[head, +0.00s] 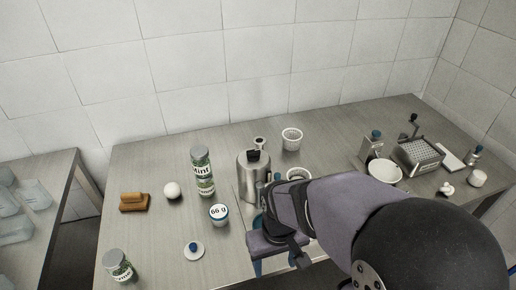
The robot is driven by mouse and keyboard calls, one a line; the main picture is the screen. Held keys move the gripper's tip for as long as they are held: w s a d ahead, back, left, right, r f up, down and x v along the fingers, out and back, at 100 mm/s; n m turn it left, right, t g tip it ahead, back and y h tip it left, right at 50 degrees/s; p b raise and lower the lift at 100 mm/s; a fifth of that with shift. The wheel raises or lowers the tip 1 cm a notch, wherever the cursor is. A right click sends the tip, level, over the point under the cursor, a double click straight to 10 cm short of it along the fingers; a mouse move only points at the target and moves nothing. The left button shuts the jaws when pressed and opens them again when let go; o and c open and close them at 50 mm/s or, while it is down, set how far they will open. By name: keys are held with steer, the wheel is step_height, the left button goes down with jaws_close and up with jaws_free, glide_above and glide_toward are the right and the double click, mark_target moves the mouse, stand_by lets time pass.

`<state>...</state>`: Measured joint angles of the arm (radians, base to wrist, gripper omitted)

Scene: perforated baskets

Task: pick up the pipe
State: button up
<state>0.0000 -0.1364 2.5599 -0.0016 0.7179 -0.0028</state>
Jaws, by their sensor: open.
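I cannot make out a pipe for certain in the head view; my arm hides part of the table's front middle. My gripper (278,263) is at the table's front edge, right of the small white tub marked 66 g (218,213) and in front of the steel canister (253,175). It is open, its fingers are partly hidden, and nothing shows between them. A brown block-like object (133,202) lies at the table's left, well away from my gripper.
On the steel table (160,240) stand a tall labelled can (202,172), a shorter can (119,265), a white ball (172,190), a blue-knobbed lid (194,250) and a perforated white basket (292,138). A white bowl (384,171) and grater-like box (418,155) are right.

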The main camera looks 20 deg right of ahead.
mark_target(262, 142)
stand_by(0.6)
steer(key=w+d+r+m+t+y+p, duration=0.1)
steer(key=w+d+r+m+t, duration=0.3)
steer(key=w+m, duration=0.5)
steer(key=w+d+r+m+t+y, duration=0.1)
steer(key=w+d+r+m+t, duration=0.1)
steer(key=w+d+r+m, duration=0.65)
steer(key=w+r+m+t+y+p, duration=0.1)
steer(key=w+r+m+t, duration=0.35)
steer(key=w, duration=0.85)
steer(key=w+f+m+y+b, duration=0.1)
steer(key=w+f+m+b, duration=0.1)
steer(key=f+m, duration=0.1)
steer(key=w+f+m+t+y+b, duration=0.1)
steer(key=w+f+m+b, duration=0.2)
steer(key=f, duration=0.3)
steer(key=w+f+m+t+b, duration=0.1)
steer(key=w+f+m+b, duration=0.1)
steer(key=f, duration=0.3)
steer(key=shift+w+d+f+m+y+b, duration=0.15)
steer(key=shift+w+d+m+y+b, duration=0.05)
steer(key=shift+w+m+y+b, duration=0.25)
steer(key=shift+p+x, duration=0.8)
steer(key=shift+x, duration=0.75)
steer(key=shift+p+x, duration=0.75)
steer(key=shift+x, duration=1.3)
